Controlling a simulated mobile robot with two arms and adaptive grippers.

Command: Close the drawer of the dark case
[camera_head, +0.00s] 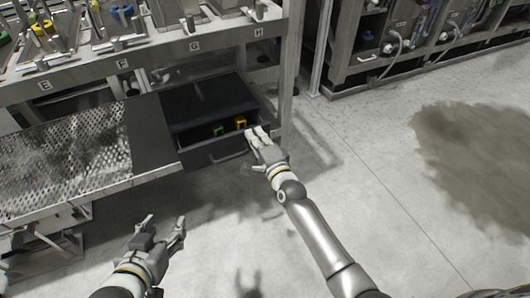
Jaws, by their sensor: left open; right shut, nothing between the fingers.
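The dark case (203,97) sits low under the metal rack, in the upper middle of the head view. Its drawer (212,153) stands open toward me, with a handle on its front. A green item (218,130) and a yellow item (240,123) show inside the drawer. My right gripper (259,135) is shut and empty, at the right end of the drawer front; I cannot tell if it touches. My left gripper (165,226) is open and empty over the floor, below and left of the drawer.
A perforated metal shelf (65,160) juts out left of the case. The rack (150,57) above carries lettered slots and tools. A rack post (289,75) stands right of the case. Machines (430,30) stand at the upper right. The floor at right is clear, with a dark stain (480,145).

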